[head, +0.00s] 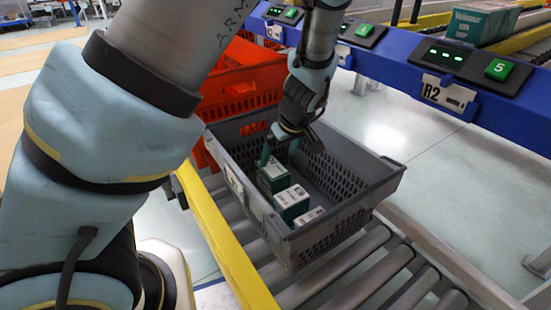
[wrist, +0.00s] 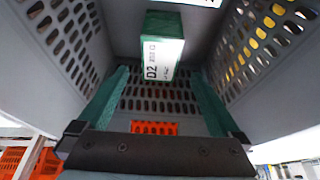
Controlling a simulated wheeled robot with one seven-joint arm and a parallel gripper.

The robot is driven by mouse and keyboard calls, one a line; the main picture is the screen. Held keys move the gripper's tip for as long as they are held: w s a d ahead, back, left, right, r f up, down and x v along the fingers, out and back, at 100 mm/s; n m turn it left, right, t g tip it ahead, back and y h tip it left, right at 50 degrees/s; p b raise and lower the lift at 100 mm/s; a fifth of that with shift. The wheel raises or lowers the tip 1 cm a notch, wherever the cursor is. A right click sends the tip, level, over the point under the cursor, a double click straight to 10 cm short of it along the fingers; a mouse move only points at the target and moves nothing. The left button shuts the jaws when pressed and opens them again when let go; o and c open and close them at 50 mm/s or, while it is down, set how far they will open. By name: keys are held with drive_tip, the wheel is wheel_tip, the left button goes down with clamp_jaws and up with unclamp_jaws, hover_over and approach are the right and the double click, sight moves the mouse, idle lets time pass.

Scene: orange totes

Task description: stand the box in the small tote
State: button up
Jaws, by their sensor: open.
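The small grey tote (head: 350,205) sits on the rollers with slotted walls. Three green-and-white boxes stand in a row along its left side: one at the back (head: 272,177), one in the middle (head: 292,202) and one at the front (head: 310,216). My gripper (head: 279,160) reaches down into the tote at its back left, fingers close to the back box. In the wrist view, my gripper (wrist: 158,73) has its two teal fingers spread wide. A box marked D2 (wrist: 162,55) shows between and beyond the fingertips, with gaps on both sides. Nothing is held.
Orange totes (head: 240,90) stand behind the grey tote. A yellow rail (head: 222,240) runs along its left, and rollers (head: 355,270) lie in front. A blue beam (head: 400,60) with lit green buttons crosses the upper right. The tote's right half is clear.

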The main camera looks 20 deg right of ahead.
drive_tip(key=shift+v, duration=1.3)
drive_tip(key=shift+p, duration=0.3)
